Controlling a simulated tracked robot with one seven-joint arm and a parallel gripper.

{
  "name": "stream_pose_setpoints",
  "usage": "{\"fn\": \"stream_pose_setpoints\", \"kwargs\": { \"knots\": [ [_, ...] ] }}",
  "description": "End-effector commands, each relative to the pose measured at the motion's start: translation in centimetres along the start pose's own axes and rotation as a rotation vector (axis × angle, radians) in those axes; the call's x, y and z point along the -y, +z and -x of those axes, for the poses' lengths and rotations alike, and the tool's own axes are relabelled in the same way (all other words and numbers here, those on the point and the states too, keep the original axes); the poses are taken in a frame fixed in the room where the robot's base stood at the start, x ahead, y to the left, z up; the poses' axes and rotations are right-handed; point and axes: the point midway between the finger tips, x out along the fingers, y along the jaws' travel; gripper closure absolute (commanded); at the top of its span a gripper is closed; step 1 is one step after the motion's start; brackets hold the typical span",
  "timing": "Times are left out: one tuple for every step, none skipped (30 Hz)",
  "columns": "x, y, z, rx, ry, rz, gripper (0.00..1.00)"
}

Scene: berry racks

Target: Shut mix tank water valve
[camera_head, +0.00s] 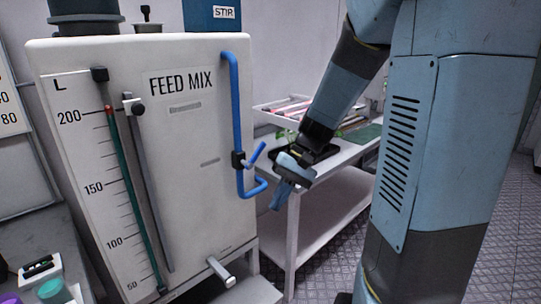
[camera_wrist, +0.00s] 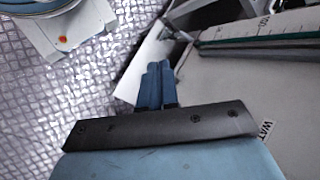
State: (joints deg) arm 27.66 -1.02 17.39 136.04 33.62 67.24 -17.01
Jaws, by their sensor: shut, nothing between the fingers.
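The white mix tank (camera_head: 205,135) carries the label FEED MIX. A blue water pipe (camera_head: 235,100) runs down its right side and ends in a bent spout. A black valve body (camera_head: 238,160) sits on the pipe, and its blue lever (camera_head: 256,154) slants up and to the right, at an angle to the pipe. My gripper (camera_head: 277,203) is to the right of the lever and a little lower, apart from it in the picture. In the wrist view my gripper (camera_wrist: 155,70) has its blue fingers together and empty. The valve lever is not visible there.
A grey table (camera_head: 335,160) with a white tray (camera_head: 285,108) stands behind my gripper. The tank's level scale (camera_head: 95,150) is on its left face, and a drain spout (camera_head: 221,270) juts out at its lower front. In the wrist view a partly hidden label (camera_wrist: 267,130) reads "WAT".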

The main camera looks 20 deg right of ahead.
Motion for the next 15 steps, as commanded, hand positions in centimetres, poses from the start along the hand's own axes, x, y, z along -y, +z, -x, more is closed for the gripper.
{"fn": "stream_pose_setpoints", "kwargs": {
  "knots": [
    [-0.2, -0.6, -0.3, 0.022, -0.032, -0.015, 1.0],
    [-0.2, -0.9, -0.4, 0.031, -0.053, -0.023, 1.0],
    [-0.2, -1.3, -0.6, 0.046, -0.08, -0.031, 1.0],
    [-0.2, -1.6, -0.7, 0.057, -0.102, -0.037, 1.0],
    [-0.2, -1.8, -0.9, 0.068, -0.123, -0.044, 1.0],
    [-0.2, -2.2, -1.0, 0.081, -0.152, -0.053, 1.0],
    [-0.3, -2.5, -1.1, 0.09, -0.173, -0.059, 1.0],
    [-0.3, -2.8, -1.2, 0.1, -0.196, -0.065, 1.0],
    [-0.3, -3.2, -1.4, 0.113, -0.226, -0.073, 1.0],
    [-0.4, -3.5, -1.4, 0.122, -0.249, -0.08, 1.0],
    [-0.4, -3.8, -1.5, 0.129, -0.272, -0.086, 1.0],
    [-0.4, -4.2, -1.6, 0.14, -0.303, -0.093, 1.0],
    [-0.4, -4.5, -1.6, 0.148, -0.328, -0.099, 1.0],
    [-0.5, -4.8, -1.7, 0.156, -0.351, -0.104, 1.0],
    [-0.5, -5.3, -1.7, 0.164, -0.385, -0.113, 1.0]
  ]
}}
